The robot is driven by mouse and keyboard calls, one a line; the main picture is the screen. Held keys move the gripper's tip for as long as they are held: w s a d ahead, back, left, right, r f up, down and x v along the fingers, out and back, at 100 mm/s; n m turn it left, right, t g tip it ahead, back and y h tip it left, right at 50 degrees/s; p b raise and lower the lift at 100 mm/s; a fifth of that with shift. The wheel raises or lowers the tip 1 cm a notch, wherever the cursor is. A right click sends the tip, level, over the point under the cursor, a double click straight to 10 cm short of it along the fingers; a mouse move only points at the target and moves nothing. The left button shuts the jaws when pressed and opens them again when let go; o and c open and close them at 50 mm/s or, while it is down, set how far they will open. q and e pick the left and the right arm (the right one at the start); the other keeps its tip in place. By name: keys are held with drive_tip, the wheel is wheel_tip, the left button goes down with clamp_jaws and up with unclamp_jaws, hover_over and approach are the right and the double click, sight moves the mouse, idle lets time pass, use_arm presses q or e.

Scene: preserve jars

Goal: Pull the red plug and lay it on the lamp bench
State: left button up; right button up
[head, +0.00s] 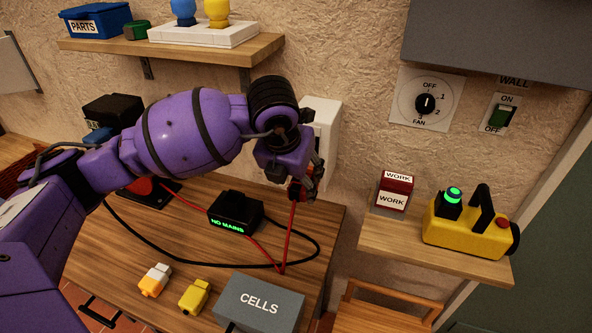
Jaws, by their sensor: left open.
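My left arm reaches in from the left, and its gripper (304,186) is open in front of the wall, above the bench's back right edge. A small red plug (296,190) shows at its fingertips, mostly hidden by them. I cannot tell whether they touch it, or whether it sits in a socket. A red cord (291,232) hangs from it to the wooden bench (130,245) and runs back left across the top. A white wall box (328,125) is partly hidden behind the gripper. My right gripper is not in view.
On the bench are a black box reading NO MAINS (236,214), a grey CELLS box (259,303), a white-and-orange block (155,280), a yellow block (195,297) and a looped black cable (316,243). A shelf at right holds a yellow device (465,232) and a red WORK block (396,185).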

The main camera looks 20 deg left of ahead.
sight(298, 187)
use_arm(q)
drive_tip(key=x, duration=0.3)
drive_tip(key=shift+w+f, duration=0.15)
drive_tip(key=shift+f, duration=0.1)
drive_tip(key=shift+w+f, duration=0.1)
drive_tip(key=shift+f, duration=0.2)
drive_tip(key=c, duration=1.2)
drive_tip(key=o, duration=0.4)
drive_tip(key=c, duration=0.5)
drive_tip(key=shift+c, duration=0.3)
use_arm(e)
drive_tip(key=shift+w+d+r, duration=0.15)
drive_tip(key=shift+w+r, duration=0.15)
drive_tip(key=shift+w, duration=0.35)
